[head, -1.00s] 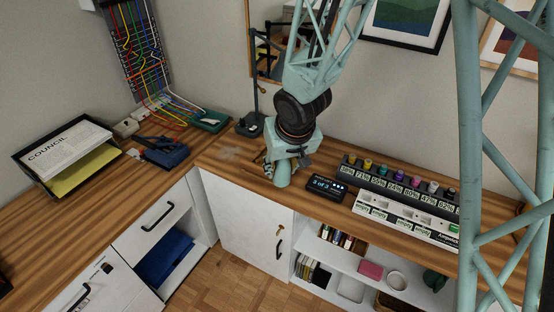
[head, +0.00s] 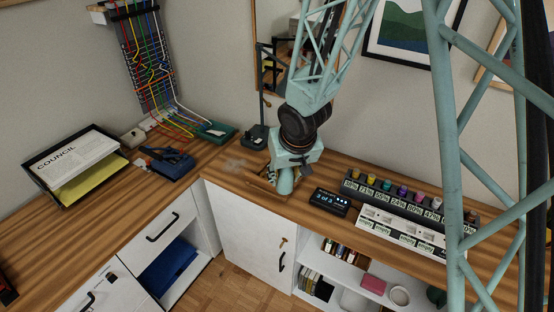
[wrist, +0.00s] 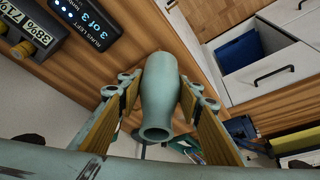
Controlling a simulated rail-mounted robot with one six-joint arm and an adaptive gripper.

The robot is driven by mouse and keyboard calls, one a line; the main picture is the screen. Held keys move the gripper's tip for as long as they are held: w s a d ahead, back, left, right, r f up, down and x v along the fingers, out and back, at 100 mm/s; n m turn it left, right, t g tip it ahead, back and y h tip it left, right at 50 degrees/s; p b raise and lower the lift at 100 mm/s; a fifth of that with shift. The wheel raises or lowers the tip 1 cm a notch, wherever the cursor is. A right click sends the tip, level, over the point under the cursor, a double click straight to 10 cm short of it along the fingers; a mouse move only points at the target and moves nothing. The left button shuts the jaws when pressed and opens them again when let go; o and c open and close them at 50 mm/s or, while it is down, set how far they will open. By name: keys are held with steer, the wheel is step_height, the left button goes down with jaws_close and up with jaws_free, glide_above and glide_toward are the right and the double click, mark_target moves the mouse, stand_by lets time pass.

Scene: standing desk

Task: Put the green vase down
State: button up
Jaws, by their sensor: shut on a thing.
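The green vase (head: 286,182) is a pale grey-green, smooth bottle shape over the desk top (head: 240,166), near the corner. My gripper (head: 283,172) is shut on it. In the wrist view the vase (wrist: 160,90) sits between the two ribbed, tan finger pads of my gripper (wrist: 159,98), with its round mouth toward the camera. In the head view my wrist covers the vase's upper part. I cannot tell whether its base touches the desk.
A black display box (head: 330,202) stands close to the right of the vase. Beyond it is a rack of coloured-capped bottles (head: 400,200). A lamp base (head: 254,137) stands behind. The desk's front edge is close in front. Bare wood lies to the left.

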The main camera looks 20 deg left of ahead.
steer(key=w+a+p, duration=0.2)
steer(key=w+p, duration=0.1)
steer(key=w+a+p, duration=0.2)
steer(key=w+p, duration=0.1)
steer(key=w, duration=0.1)
steer(key=w+a+f+p, duration=0.1)
steer(key=w+a+p, duration=0.1)
steer(key=w+p, duration=0.1)
steer(key=shift+w+p, duration=0.3)
stand_by(0.5)
steer(key=shift+f, duration=0.1)
steer(key=shift+w, duration=0.15)
steer(key=shift+w+a+f+b, duration=0.1)
steer(key=shift+w+f+b, duration=0.05)
steer(key=shift+f+b, duration=1.45)
steer(key=shift+f, duration=0.35)
steer(key=o, duration=1)
steer(key=shift+c, duration=0.2)
